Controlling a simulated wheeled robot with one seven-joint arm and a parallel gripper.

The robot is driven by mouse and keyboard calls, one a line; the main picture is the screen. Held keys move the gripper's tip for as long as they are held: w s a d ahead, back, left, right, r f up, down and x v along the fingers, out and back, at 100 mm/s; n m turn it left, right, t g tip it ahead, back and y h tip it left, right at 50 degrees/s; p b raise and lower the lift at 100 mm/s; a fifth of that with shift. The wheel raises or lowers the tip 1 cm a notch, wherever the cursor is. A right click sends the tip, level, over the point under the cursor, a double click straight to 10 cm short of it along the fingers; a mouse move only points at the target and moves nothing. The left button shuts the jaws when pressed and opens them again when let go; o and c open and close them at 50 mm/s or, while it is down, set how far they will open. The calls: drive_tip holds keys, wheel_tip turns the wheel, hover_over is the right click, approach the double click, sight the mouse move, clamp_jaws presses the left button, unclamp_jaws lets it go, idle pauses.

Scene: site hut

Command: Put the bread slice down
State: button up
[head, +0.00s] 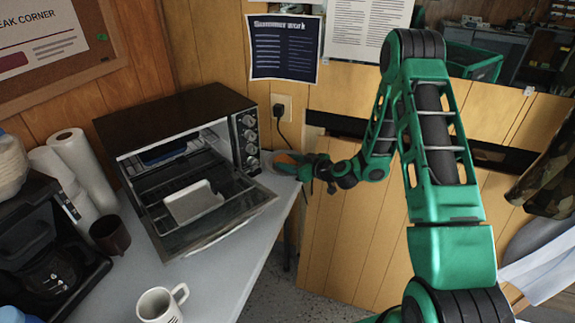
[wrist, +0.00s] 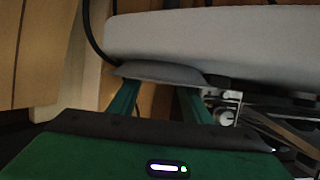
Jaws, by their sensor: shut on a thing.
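My gripper (head: 304,167) is just right of the toaster oven, near the counter's right edge. It is shut on a pale, flat-sided thing, which I take for the bread slice (head: 285,165); it is small and partly hidden by the fingers. In the wrist view the bread slice (wrist: 215,40) is a large pale slab across the top, beyond the fingers (wrist: 160,78). It is too dark there to tell whether it touches anything below.
The toaster oven (head: 165,108) has its door (head: 240,209) open and lowered. A white rounded block (head: 192,203) lies at its opening. A mug (head: 158,306), dark cup (head: 110,235), paper rolls (head: 78,165) and coffee maker (head: 40,245) stand on the counter (head: 215,265). Free counter lies in front of the door.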

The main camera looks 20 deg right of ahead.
drive_tip(key=shift+f, duration=0.3)
drive_tip(key=o, duration=0.8)
drive_tip(key=shift+c, duration=0.2)
drive_tip(key=shift+r, duration=0.15)
drive_tip(key=s+d+r+m+g+h, duration=0.2)
drive_tip(key=s+d+r+m+g, duration=0.2)
drive_tip(key=s, duration=1.2)
drive_tip(key=s+d+r+m+g+h, duration=0.2)
drive_tip(key=s+d+r+m+g, duration=0.2)
drive_tip(key=s, duration=1.3)
drive_tip(key=s+d+r+m+g+h, duration=0.2)
drive_tip(key=s+d+r, duration=0.6)
drive_tip(key=s+r, duration=0.4)
drive_tip(key=s+m+g, duration=0.1)
drive_tip(key=s+g, duration=0.1)
drive_tip(key=s, duration=0.3)
drive_tip(key=shift+d+r+m+g, duration=0.2)
drive_tip(key=shift+d+m+g, duration=0.1)
drive_tip(key=shift+m, duration=0.1)
